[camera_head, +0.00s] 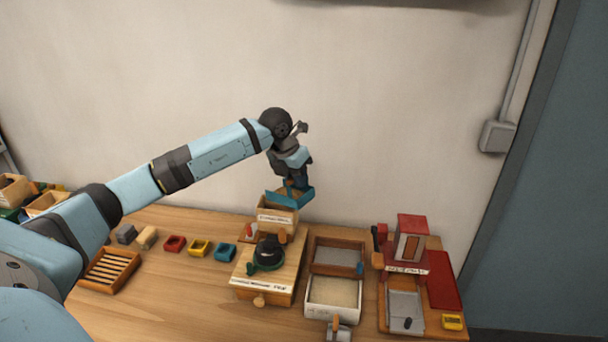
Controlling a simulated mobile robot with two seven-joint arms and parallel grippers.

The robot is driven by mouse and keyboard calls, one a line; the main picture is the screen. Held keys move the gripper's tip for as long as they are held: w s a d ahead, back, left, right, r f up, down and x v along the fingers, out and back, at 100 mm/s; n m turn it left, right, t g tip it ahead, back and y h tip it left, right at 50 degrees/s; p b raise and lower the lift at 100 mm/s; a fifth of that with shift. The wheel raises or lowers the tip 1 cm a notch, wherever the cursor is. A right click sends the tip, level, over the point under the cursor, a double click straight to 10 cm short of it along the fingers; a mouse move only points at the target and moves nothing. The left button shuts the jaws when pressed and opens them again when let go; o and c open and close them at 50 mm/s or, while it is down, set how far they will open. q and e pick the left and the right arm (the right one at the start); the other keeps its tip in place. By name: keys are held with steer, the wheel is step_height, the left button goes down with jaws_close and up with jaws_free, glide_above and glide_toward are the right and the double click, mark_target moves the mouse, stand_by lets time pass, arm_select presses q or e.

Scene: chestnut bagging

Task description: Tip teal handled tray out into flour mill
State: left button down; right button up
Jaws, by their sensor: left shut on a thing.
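The teal handled tray (304,199) is held by my left gripper (297,182), which is shut on it from above. The tray is right over the wooden hopper (277,216) at the back of what looks like the flour mill (264,280), a wooden box with a dark green round part on top. The tray looks somewhat tilted. Its contents are too small to make out, and I cannot tell whether it touches the hopper rim. My right gripper is not in view.
Small red (175,243), yellow (199,247) and teal (225,252) boxes lie left. A slatted wooden tray (108,270) is near my left arm. The wall is close behind.

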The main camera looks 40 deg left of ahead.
arm_select(q)
steer(key=a+h, duration=0.1)
steer(key=a+h+b, duration=0.1)
steer(key=shift+s+a+n+h+b, duration=0.15)
steer(key=shift+s+n+h+b, duration=0.15)
steer(key=shift+s, duration=0.1)
steer(key=shift+a+h, duration=0.3)
steer(key=shift+h, duration=0.1)
steer(key=shift+w+a+r+t+h+b, duration=0.1)
steer(key=shift+a+r+t+h+b, duration=0.3)
steer(key=shift+a+h, duration=0.4)
steer(key=shift+a+r+n+h+b, duration=0.15)
steer(key=shift+a+h+b, duration=0.1)
steer(key=shift+a+h, duration=0.25)
steer(key=shift+a+r+n+h+b, duration=0.15)
steer(key=shift+a+h+b, duration=0.05)
steer(key=shift+a+h, duration=0.3)
steer(key=shift+a+r+h, duration=0.1)
steer(key=shift+a+h, duration=0.2)
steer(key=shift+h, duration=0.1)
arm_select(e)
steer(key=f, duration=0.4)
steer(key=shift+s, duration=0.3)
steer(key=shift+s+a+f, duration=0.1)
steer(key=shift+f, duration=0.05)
arm_select(q)
steer(key=shift+r, duration=0.1)
